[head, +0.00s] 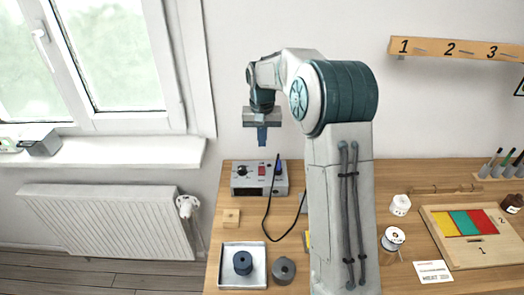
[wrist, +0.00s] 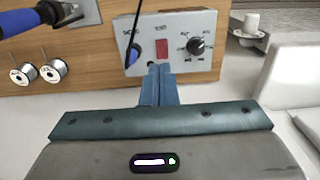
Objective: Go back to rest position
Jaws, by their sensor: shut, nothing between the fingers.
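My gripper (head: 262,140) hangs pointing down above the back left part of the wooden table (head: 230,180) in the head view. Its blue fingers are shut together with nothing between them. In the wrist view the shut fingers (wrist: 159,72) show in front of a grey control box (wrist: 205,22) with a red switch and dark knobs. The box (head: 248,180) stands below the gripper in the head view, apart from it. My arm rises at the middle of the head view and hides part of the table.
A metal tray (head: 229,280) with a dark cylinder (head: 243,263) lies at the front left, with another dark cylinder (head: 284,270) beside it. A black cable (head: 268,215) runs from the box area. At right are a spool (head: 392,239), a white card (head: 433,272) and a coloured board (head: 490,250).

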